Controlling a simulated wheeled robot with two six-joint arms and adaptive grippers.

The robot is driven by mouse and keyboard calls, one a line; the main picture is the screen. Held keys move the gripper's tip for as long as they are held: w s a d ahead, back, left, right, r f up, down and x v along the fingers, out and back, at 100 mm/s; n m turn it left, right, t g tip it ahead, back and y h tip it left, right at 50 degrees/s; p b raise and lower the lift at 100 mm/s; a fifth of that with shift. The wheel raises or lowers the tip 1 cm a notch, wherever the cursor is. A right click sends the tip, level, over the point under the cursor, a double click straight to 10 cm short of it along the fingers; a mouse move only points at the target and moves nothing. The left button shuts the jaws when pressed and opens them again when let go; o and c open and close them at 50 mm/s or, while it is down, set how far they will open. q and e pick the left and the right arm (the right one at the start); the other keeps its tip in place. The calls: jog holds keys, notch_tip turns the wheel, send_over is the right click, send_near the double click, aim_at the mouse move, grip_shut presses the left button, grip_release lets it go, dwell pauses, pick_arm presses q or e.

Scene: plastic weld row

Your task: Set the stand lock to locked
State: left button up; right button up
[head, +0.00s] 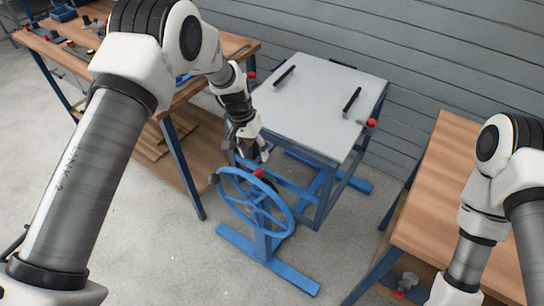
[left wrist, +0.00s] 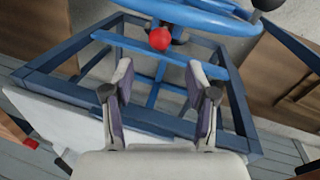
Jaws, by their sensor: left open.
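The blue stand (head: 327,198) carries a light grey top (head: 318,105) and a blue handwheel (head: 232,197) at its front. A red knob (head: 259,173) sits by the wheel's upper rim; it also shows in the left wrist view (left wrist: 160,39). I cannot tell for sure that this knob is the stand lock, nor its setting. My left gripper (head: 253,153) is open and empty, just above the red knob in the head view. In the left wrist view its fingers (left wrist: 160,85) point toward the knob, apart from it. My right gripper is out of frame.
Red knobs also sit at the top's right edge (head: 371,123) and left edge (head: 251,76). Two black bars lie on the top. A wooden bench (head: 225,48) stands at the left, and another wooden table (head: 440,190) at the right. The floor before the wheel is clear.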

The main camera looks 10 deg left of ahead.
aim_at(258, 170)
pick_arm(q)
jog(key=f, duration=0.2)
jog(key=d+f, duration=0.1)
jog(key=f, duration=0.1)
jog(key=s+f, duration=0.1)
jog(key=f, duration=0.1)
jog(key=shift+d+f+p, duration=0.15)
jog(key=shift+f+p, duration=0.1)
jog(key=shift+p, duration=0.1)
jog(key=shift+w+f, duration=0.15)
jog(key=shift+f, duration=0.15)
